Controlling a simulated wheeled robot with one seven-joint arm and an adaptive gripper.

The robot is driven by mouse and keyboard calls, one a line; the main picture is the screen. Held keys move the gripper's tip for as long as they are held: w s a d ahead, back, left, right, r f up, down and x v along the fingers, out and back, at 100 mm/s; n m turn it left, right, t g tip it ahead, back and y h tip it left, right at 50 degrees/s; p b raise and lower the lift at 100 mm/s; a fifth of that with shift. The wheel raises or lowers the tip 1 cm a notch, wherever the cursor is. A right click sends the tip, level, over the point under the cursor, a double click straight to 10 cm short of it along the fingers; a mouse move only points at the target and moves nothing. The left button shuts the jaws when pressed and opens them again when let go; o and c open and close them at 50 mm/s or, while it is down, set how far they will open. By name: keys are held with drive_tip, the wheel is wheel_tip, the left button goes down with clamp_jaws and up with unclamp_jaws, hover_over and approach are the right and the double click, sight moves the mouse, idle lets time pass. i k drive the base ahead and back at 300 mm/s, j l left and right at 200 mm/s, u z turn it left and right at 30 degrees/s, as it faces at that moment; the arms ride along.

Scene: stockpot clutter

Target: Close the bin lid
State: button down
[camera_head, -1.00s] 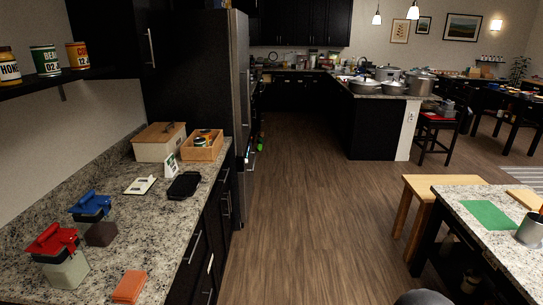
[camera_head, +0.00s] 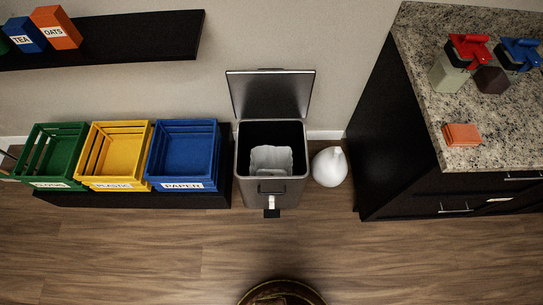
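The bin (camera_head: 272,190) is a grey metal pedal bin standing on the wood floor against the wall. Its lid (camera_head: 270,95) is open, tilted up and back toward the wall at the bin's rear edge. A pale liner or bag (camera_head: 271,159) shows inside the dark opening. A small pedal (camera_head: 271,212) sticks out at the bin's front foot. My gripper is not in view.
Green (camera_head: 52,155), yellow (camera_head: 114,155) and blue (camera_head: 184,155) crates stand on a low dark base left of the bin. A white rounded object (camera_head: 330,167) sits on the floor right of it. A granite-topped counter (camera_head: 425,70) stands farther right. The floor in front is mostly clear.

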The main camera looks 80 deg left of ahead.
sight(260, 93)
drive_tip(key=u, duration=2.85)
drive_tip(key=i+l, duration=0.3)
drive_tip(key=i, duration=0.2)
drive_tip(key=i+l+z, duration=0.1)
drive_tip(key=i+l, duration=0.15)
drive_tip(key=i, duration=0.3)
